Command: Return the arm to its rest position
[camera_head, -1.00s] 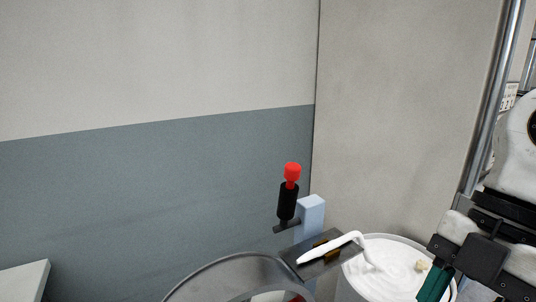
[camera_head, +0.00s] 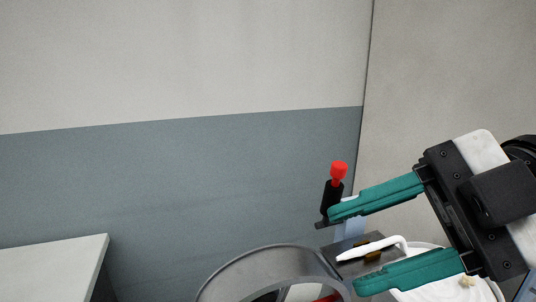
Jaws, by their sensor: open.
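My gripper (camera_head: 344,252) reaches in from the right with its two green fingers spread wide and nothing between their tips. Its black body and part of my arm are at the right edge. From this view the upper finger crosses in front of the lower part of a black handle (camera_head: 332,197) with a red knob (camera_head: 339,169). The lower finger crosses in front of a pale container (camera_head: 490,288). Whether the fingers touch anything cannot be told.
A white curved lever (camera_head: 372,250) on a dark plate shows between the fingers. A round grey metal drum (camera_head: 250,262) stands at bottom centre. A white-topped surface (camera_head: 55,265) is at lower left. The wall (camera_head: 180,170) behind is bare.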

